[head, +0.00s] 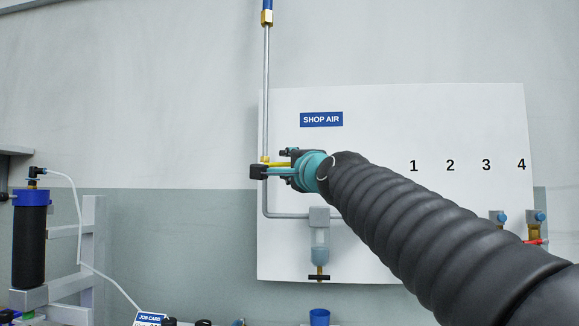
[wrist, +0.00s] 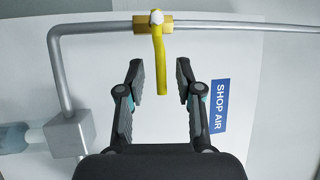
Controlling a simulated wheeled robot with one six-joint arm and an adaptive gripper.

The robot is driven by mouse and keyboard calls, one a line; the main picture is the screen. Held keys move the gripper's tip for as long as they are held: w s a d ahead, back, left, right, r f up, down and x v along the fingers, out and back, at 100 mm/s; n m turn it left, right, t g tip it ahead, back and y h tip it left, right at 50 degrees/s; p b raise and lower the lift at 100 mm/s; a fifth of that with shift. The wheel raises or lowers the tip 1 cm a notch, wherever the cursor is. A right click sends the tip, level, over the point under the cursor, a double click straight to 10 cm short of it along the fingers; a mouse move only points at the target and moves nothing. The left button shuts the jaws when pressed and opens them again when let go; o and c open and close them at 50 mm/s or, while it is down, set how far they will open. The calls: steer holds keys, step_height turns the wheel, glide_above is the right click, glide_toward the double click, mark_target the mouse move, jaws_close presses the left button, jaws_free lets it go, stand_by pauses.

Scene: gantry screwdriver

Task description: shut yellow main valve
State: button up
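The yellow main valve (wrist: 157,22) sits on the grey vertical pipe at the left edge of the white panel. Its yellow lever (wrist: 161,72) points away from the pipe, crosswise to it. In the head view, the lever (head: 279,164) shows as a thin strip, partly hidden by my gripper. My gripper (wrist: 159,68) is open in the wrist view, its two fingers on either side of the lever's free end with a gap on both sides. In the head view, my gripper (head: 258,172) is in front of the pipe, at the valve's height.
The white panel (head: 390,110) carries a "SHOP AIR" sign (head: 321,119) and numbers 1 to 4. A filter bowl (head: 320,243) hangs below the valve. Small blue-topped valves (head: 497,217) are at right. A black cylinder (head: 29,240) stands at left. My arm hides part of the panel.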

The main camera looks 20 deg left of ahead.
steer(key=shift+s+d, duration=0.1)
steer(key=v, duration=1.1)
steer(key=shift+s+d, duration=0.2)
steer(key=shift+s, duration=0.15)
steer(key=shift+s+f, duration=0.1)
